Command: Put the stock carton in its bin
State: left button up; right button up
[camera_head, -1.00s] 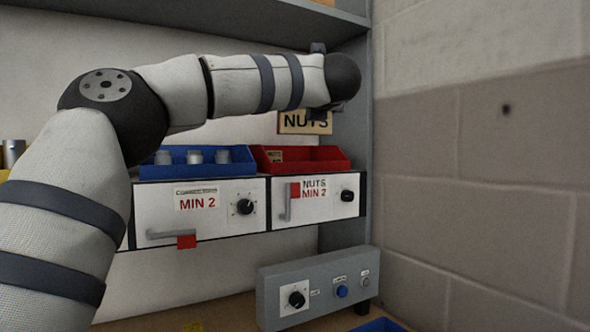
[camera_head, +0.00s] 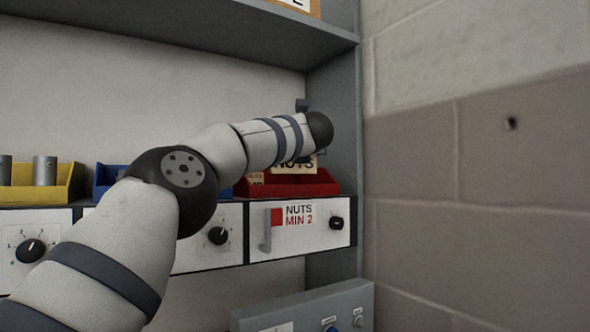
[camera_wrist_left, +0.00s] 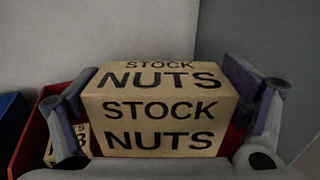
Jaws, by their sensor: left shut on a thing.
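The stock carton is a tan box printed STOCK NUTS (camera_wrist_left: 160,110), filling the middle of the left wrist view. My left gripper (camera_wrist_left: 165,100) is shut on it, one finger at each side. In the head view the carton (camera_head: 292,168) shows partly below my wrist, at the red bin (camera_head: 300,188) on the right of the shelf. Its lower edge meets or overlaps the bin's opening; I cannot tell whether it touches the floor. The red bin (camera_wrist_left: 30,140) also shows behind and below the carton in the wrist view. My right gripper is not in view.
A small tan box (camera_wrist_left: 58,146) sits in the red bin, left of the carton. A blue bin (camera_head: 104,180) and a yellow bin (camera_head: 70,185) stand to the left. The upper shelf (camera_head: 200,28) is above my arm; the grey side panel (camera_head: 340,110) is close on the right.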

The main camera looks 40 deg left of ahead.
aim_at(295, 165)
pick_arm(q)
jog(key=f, duration=0.2)
jog(key=w, duration=0.1)
jog(key=shift+a+f+p, duration=0.25)
jog(key=shift+f+p, duration=0.05)
jog(key=shift+f, duration=0.1)
jog(key=shift+a+f, duration=0.1)
jog(key=shift+f, duration=0.6)
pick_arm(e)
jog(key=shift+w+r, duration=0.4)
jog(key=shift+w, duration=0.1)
pick_arm(q)
jog(key=o, duration=1.4)
jog(key=shift+w+f, duration=0.1)
jog(key=shift+f, duration=0.05)
